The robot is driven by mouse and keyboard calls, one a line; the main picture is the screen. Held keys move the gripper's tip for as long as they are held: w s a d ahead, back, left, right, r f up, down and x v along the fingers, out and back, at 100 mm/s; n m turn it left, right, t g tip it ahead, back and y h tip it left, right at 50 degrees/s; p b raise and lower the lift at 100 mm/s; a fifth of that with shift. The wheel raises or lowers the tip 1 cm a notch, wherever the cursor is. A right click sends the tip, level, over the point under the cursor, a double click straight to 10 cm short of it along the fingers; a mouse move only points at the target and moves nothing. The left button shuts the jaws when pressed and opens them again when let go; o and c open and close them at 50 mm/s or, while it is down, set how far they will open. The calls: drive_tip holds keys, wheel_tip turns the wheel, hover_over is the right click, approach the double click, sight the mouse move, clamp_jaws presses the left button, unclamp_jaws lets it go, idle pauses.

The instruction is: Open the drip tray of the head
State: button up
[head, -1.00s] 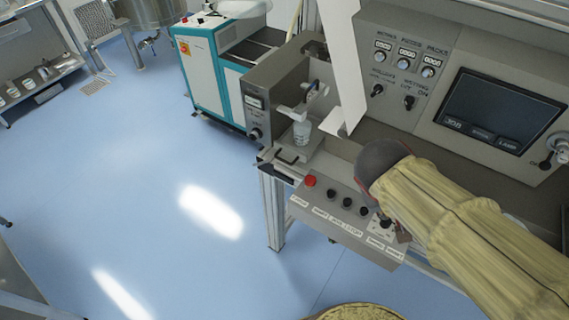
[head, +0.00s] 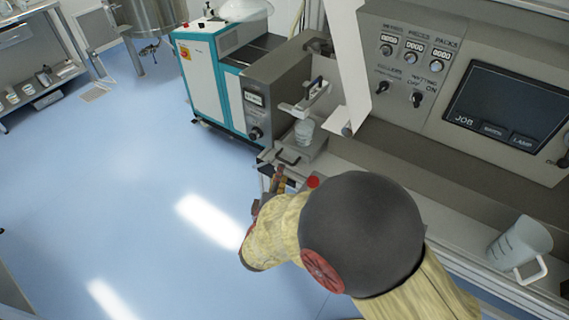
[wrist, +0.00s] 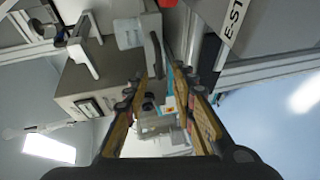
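The drip tray (head: 300,158) is a flat grey drawer under the small dispensing head (head: 285,85). Its dark bar handle (head: 288,158) faces the front. A clear cup (head: 304,131) stands on the tray under the nozzle. My gripper (head: 277,178) is just in front of and below the handle, partly hidden by my arm. In the wrist view my gripper (wrist: 156,76) is open, its two orange-padded fingers apart. The handle (wrist: 155,54) shows beyond the fingertips, roughly in line with the gap. I cannot tell whether either finger touches it. The tray looks shut.
A red button (head: 313,181) sits close to the right of my gripper. The control panel (head: 440,75) with its dark screen is to the right. A jug with a handle (head: 520,243) stands on the ledge at right. The blue floor (head: 120,190) at left is clear.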

sight(285, 161)
drive_tip(key=b+x, duration=0.1)
drive_tip(key=x, duration=0.6)
drive_tip(key=shift+w+d, duration=0.15)
drive_tip(key=shift+w, duration=0.05)
drive_tip(key=shift+c, duration=0.2)
clamp_jaws()
idle(0.6)
